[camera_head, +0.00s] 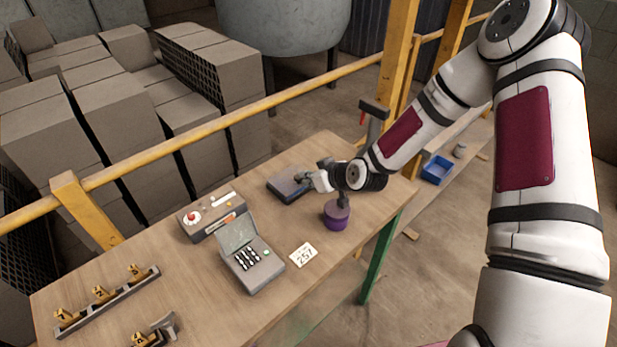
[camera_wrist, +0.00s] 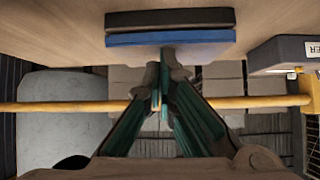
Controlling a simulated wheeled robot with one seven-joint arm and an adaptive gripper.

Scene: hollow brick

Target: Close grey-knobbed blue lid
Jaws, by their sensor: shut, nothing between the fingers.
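A low dark box with a blue lid (camera_head: 287,187) lies on the wooden table at its far side in the head view. In the wrist view, which is upside down, the blue lid (camera_wrist: 195,38) shows edge-on as a flat strip along the dark body (camera_wrist: 170,19), with no clear gap between them. My gripper (camera_head: 305,179) is at the right side of the box, low and level with it. In the wrist view my gripper (camera_wrist: 164,78) is shut and empty, its fingers pointing at the lid's edge. The grey knob is not clearly distinguishable, and contact cannot be told.
A purple round object (camera_head: 337,215) stands just below my wrist. A panel with a red button (camera_head: 207,216), an open grey case (camera_head: 252,265) and a 257 card (camera_head: 303,255) lie nearer. A yellow railing (camera_head: 250,107) runs behind the table.

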